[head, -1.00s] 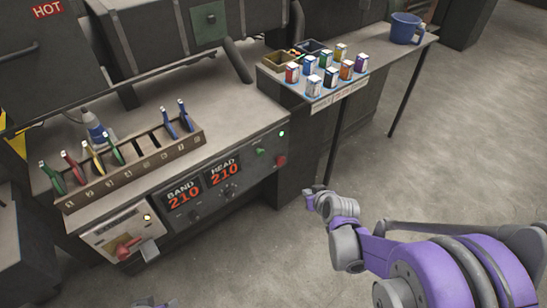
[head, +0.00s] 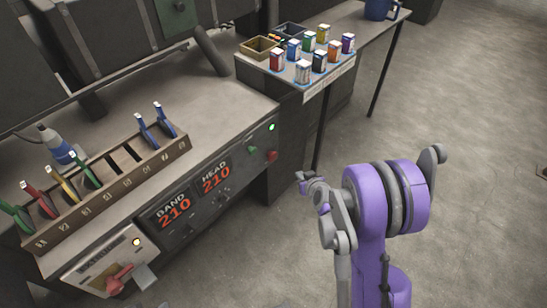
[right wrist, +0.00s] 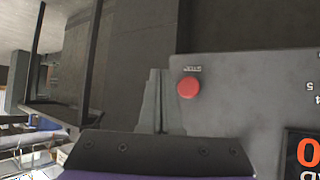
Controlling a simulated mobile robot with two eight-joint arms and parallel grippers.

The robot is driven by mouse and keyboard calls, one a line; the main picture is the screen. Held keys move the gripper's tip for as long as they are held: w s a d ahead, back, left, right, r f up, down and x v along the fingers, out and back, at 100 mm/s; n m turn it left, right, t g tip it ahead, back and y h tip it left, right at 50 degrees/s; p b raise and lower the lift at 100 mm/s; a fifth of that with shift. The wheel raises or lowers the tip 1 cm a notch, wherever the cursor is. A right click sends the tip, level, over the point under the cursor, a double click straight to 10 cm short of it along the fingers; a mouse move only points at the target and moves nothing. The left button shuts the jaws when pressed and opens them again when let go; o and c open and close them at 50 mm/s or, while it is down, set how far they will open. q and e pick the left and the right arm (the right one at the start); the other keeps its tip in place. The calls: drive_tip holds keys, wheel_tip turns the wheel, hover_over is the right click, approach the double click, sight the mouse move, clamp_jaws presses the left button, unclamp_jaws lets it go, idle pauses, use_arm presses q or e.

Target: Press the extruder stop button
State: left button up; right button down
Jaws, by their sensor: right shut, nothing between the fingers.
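The stop button is a round red button (head: 271,156) at the right end of the extruder's front panel. In the right wrist view the same red button (right wrist: 189,87) shows on the dark grey panel, beside a small upside-down label. My right gripper (head: 301,177) is to the right of the button and a little lower in the head view, apart from it. In the right wrist view its fingers (right wrist: 158,75) are shut and empty, just left of the button in the picture. My left gripper is not in view.
A green knob (head: 252,150) and a lit green lamp (head: 272,127) are near the button. Displays (head: 176,209) read 210. A red lever (head: 119,280) is at lower left. A side table (head: 313,91) with small containers stands behind. The floor at right is clear.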

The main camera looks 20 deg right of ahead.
approach(275, 157)
drive_tip(key=w+d+f, duration=0.2)
drive_tip(key=w+f, duration=0.1)
drive_tip(key=f, duration=0.1)
drive_tip(key=shift+w+f, duration=0.25)
drive_tip(key=shift+w, duration=0.1)
drive_tip(key=shift+w+a, duration=0.1)
drive_tip(key=shift+w, duration=0.05)
idle(1.7)
drive_tip(key=shift+w+a, duration=0.15)
drive_tip(key=shift+w, duration=0.1)
drive_tip(key=shift+w+a+b, duration=0.3)
drive_tip(key=shift+w+b, duration=0.05)
drive_tip(key=shift+w, duration=0.4)
idle(0.9)
idle(0.4)
drive_tip(key=shift+s+d, duration=0.25)
drive_tip(key=shift+s, duration=0.35)
drive_tip(key=shift+s+d, duration=0.25)
drive_tip(key=shift+s, duration=0.3)
drive_tip(key=shift+s, duration=0.1)
drive_tip(key=s, duration=0.1)
drive_tip(key=s+d, duration=0.1)
drive_tip(key=s, duration=0.1)
drive_tip(key=s+d, duration=0.1)
drive_tip(key=shift+s, duration=0.2)
